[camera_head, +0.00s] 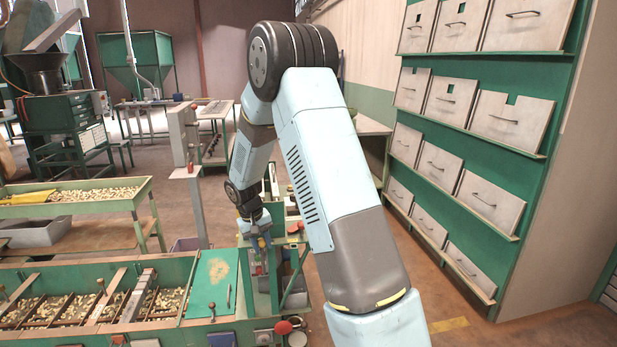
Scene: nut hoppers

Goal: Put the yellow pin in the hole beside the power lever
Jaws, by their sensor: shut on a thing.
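My gripper (257,250) is at the end of my arm, left of the picture's middle, pointing down over the green machine frame (292,265). It is small and partly lost against the frame. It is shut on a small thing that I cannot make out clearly. I cannot pick out the yellow pin or its hole for certain. A lever with a red knob (296,228) stands just right of my gripper. Another red knob (283,327) is lower, at the front. I cannot tell which one is the power lever.
A long green sorting bench (180,270) with nuts in compartments runs along the lower left. A green nut tray (100,205) stands behind it. A grey post (183,140) rises behind the frame. A green cabinet (555,110) with pale drawers fills the right, with open floor before it.

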